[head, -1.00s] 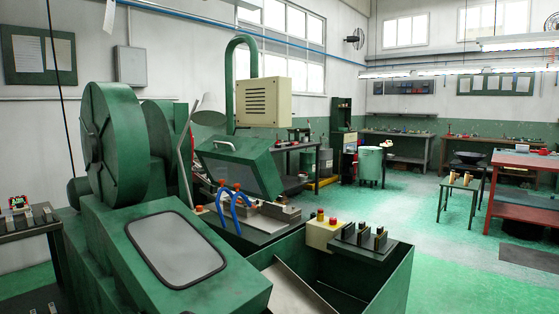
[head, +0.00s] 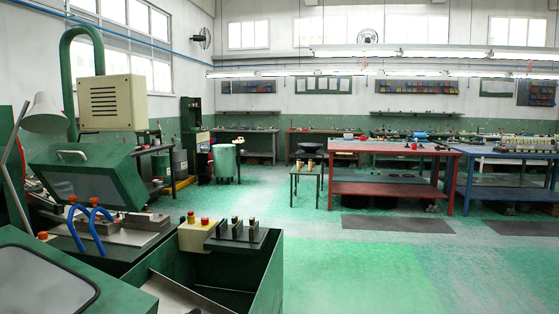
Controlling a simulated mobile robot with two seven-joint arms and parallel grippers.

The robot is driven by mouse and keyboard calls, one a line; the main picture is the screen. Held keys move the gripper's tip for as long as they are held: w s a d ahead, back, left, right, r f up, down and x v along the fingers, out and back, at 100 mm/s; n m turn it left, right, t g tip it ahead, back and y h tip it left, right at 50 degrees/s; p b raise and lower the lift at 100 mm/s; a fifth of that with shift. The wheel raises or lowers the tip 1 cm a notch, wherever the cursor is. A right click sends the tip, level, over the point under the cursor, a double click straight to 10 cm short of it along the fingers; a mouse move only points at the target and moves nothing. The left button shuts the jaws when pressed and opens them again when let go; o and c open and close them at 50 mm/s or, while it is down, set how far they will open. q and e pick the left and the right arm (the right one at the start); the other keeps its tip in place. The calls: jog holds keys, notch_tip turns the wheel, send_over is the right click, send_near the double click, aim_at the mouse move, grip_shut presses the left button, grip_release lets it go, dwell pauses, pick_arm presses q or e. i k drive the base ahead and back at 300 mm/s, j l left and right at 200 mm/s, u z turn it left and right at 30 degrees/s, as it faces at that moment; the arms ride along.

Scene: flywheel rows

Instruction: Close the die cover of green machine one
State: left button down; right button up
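The green machine (head: 60,240) stands at the left of the head view, cut off by the left edge. Its die cover, a green hood with a grey window (head: 92,186) and a pale handle (head: 71,155), is tilted up above the die bed. The die bed (head: 120,238) with blue hoses (head: 88,226) and orange fittings lies exposed below it. Which machine number this is, I cannot tell. Neither of my grippers shows.
A green bin (head: 262,280) projects at the front of the machine, with a small black rack (head: 240,237) on it. A small stool-like table (head: 307,183), a red bench (head: 380,190) and a blue bench (head: 500,195) stand farther back. The green floor (head: 350,270) at the right is clear.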

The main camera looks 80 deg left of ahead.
aim_at(107, 172)
jog(key=k+j+z, duration=0.1)
jog(key=k+z, duration=0.5)
jog(key=k+j+u, duration=0.15)
jog(key=k, duration=0.65)
jog(key=k+u, duration=0.35)
jog(key=k+j+u, duration=0.1)
jog(key=k+u, duration=0.25)
jog(key=i, duration=0.05)
